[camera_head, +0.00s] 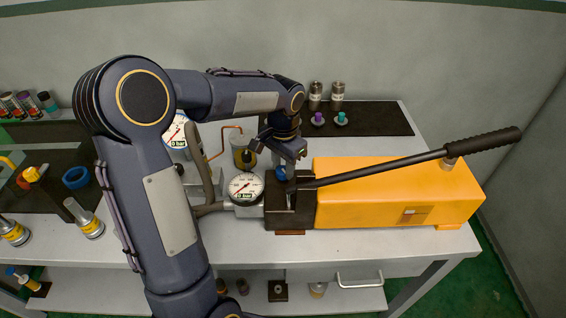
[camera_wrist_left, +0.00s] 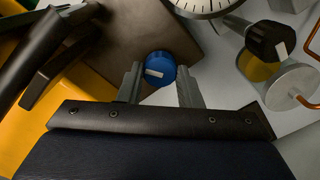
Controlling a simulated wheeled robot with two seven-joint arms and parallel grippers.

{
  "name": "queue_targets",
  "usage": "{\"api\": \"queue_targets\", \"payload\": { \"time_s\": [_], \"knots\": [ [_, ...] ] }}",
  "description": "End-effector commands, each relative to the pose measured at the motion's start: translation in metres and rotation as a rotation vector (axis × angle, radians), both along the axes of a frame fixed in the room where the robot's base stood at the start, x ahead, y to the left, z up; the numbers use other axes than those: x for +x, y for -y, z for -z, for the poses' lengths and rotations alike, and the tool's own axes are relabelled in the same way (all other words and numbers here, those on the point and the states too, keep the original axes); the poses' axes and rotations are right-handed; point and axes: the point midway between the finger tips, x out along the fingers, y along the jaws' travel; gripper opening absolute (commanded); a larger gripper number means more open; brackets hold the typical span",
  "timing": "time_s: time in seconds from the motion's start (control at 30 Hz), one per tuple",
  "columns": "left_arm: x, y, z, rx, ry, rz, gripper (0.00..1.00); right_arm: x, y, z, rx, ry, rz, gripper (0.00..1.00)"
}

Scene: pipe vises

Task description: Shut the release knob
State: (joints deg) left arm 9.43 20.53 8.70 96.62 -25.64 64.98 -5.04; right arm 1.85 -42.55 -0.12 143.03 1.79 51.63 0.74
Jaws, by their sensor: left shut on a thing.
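The release knob (camera_wrist_left: 158,68) is a round blue knob with a white pointer bar. In the left wrist view it sits between the tips of my two grey fingers. In the head view the blue knob (camera_head: 281,174) shows on the dark head block (camera_head: 290,217) of the orange pump (camera_head: 385,190), partly covered by the gripper. My left gripper (camera_wrist_left: 160,73) is shut on the knob from above. My right gripper is in neither view.
The long black pump handle (camera_head: 430,158) slants up to the right. A pressure gauge (camera_head: 245,188) stands left of the knob, with a hose beside it. A dark-handled part and an orange tube are close in the wrist view. Metal cylinders (camera_head: 327,95) stand at the back.

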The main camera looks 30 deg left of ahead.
Motion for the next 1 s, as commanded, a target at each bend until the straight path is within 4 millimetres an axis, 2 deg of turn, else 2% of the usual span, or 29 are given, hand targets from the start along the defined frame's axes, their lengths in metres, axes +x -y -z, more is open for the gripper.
{"api": "queue_targets", "payload": {
  "time_s": [0.5, 1.0],
  "knots": [
    [0.000, 0.000, -0.001, 0.000, 0.002, 0.419, 0.09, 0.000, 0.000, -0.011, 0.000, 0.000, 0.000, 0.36],
    [0.001, 0.000, -0.001, 0.001, 0.003, 0.562, 0.09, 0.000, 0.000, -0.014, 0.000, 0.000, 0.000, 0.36]
  ]
}}
